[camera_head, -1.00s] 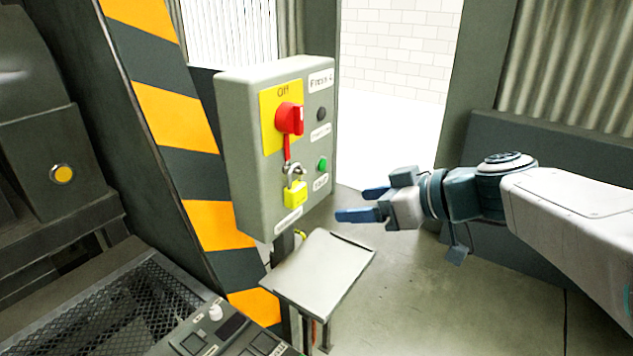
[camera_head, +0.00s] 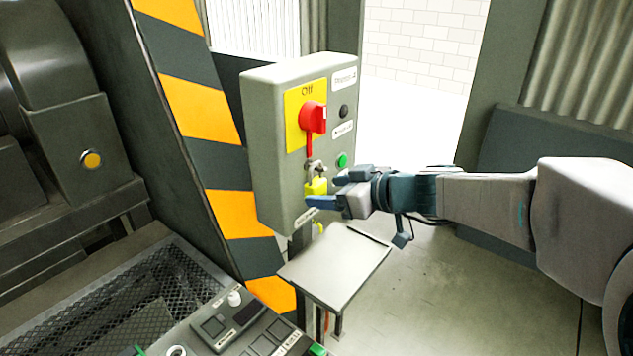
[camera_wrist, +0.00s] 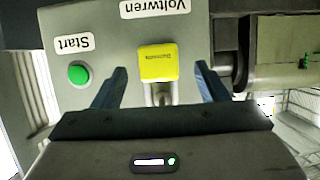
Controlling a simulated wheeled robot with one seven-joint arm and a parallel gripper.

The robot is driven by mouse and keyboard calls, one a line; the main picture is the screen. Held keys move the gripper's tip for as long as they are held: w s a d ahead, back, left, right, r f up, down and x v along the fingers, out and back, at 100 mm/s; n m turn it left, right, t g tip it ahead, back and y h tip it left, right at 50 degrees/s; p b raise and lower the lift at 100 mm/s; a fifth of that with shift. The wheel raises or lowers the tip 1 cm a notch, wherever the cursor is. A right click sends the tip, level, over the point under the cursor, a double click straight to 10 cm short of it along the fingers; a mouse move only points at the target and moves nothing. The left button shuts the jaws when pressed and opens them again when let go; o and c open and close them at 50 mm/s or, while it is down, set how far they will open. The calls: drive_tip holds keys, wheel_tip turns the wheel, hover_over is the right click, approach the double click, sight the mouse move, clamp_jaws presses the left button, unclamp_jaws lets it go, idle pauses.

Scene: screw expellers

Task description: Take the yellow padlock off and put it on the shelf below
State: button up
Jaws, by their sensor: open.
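The yellow padlock (camera_head: 316,186) hangs by its grey shackle below the red switch handle (camera_head: 312,118) on the grey control box (camera_head: 272,150). My gripper (camera_head: 324,190) is open at the padlock, with its blue fingers pointing at the box. In the wrist view the padlock (camera_wrist: 158,63) sits between the two spread fingers of my gripper (camera_wrist: 160,82), with a gap on each side. The shackle shows below the padlock body there. The shelf (camera_head: 335,262) is a flat grey plate below the box and looks empty.
A green button (camera_head: 342,160) and a black knob (camera_head: 344,111) sit on the box face, right of the padlock. A striped post (camera_head: 205,110) stands left of the box. A console (camera_head: 235,325) is at the bottom.

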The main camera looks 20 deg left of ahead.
sight(316, 181)
drive_tip(key=shift+p+x, duration=0.3)
drive_tip(key=shift+x, duration=1.2)
drive_tip(key=shift+d, duration=0.1)
drive_tip(key=c, duration=1.1)
drive_tip(key=shift+r, duration=0.15)
